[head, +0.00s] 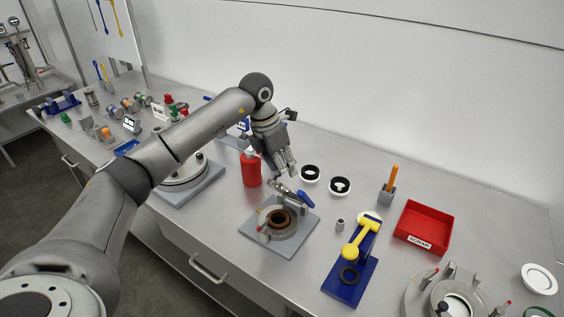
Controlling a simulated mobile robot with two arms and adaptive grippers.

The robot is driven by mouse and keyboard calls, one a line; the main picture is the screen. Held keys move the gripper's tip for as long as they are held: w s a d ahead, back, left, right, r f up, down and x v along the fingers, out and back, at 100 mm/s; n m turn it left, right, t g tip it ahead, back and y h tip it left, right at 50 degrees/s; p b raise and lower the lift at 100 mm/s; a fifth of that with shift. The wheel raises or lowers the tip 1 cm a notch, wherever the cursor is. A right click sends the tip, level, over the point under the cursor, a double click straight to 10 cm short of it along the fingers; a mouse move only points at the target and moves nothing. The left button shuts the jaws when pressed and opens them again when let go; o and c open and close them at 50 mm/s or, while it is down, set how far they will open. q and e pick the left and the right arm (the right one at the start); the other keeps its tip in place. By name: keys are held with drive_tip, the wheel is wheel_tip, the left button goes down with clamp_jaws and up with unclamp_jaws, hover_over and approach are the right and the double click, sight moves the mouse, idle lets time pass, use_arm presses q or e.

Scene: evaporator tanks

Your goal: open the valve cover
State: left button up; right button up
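The valve body (268,236), a round metal housing with a brown ring inside, sits on a grey square plate (285,250). Its brown inside shows from above. A metal piece, seemingly the cover (284,191), stands tilted up at the housing's far side, with a blue grip (306,199) at its right. A small red-tipped part shows on the housing's left. My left gripper (285,170) points down just above and behind the tilted piece. I cannot tell whether it touches it, or how far its fingers are apart. My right gripper is not in view.
A red bottle (251,170) stands close left of the valve. Black-and-white rings (340,186) lie behind right. A blue stand with a yellow tool (358,240), a grey holder (387,194) and a red scrap tray (424,222) are to the right. Another round unit (190,172) is left, beneath my arm.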

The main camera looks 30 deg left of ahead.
use_arm(q)
drive_tip(key=w+a+r+p, duration=0.1)
drive_tip(key=w+r+p, duration=0.6)
drive_tip(key=r, duration=0.2)
drive_tip(key=shift+w+a+r+p, duration=0.25)
drive_tip(key=shift+w+r+p, duration=0.1)
idle(0.7)
idle(0.5)
drive_tip(key=shift+r, duration=0.1)
